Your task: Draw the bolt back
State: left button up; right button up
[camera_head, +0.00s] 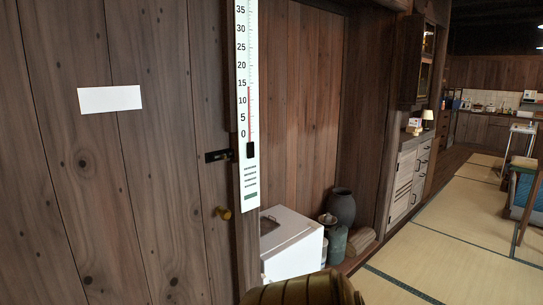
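A small black bolt (216,155) sits level on the wooden plank door (168,190), near the door's right edge. Its right end comes close to the post, where the large white thermometer (245,185) hangs. I cannot tell at this size whether the bolt reaches into a keeper. Neither of my grippers is in view, and nothing touches the bolt.
A white paper (110,99) is on the door. Right of the post stand a white box (291,248), a dark jar (341,207) and a green container (337,243). A ribbed brown rounded shape (305,291) fills the bottom edge. Open tatami (440,260) lies right.

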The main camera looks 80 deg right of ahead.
aim_at(224, 156)
jog(key=z, duration=2.35)
jog(key=i+u, duration=0.15)
jog(key=i, duration=0.65)
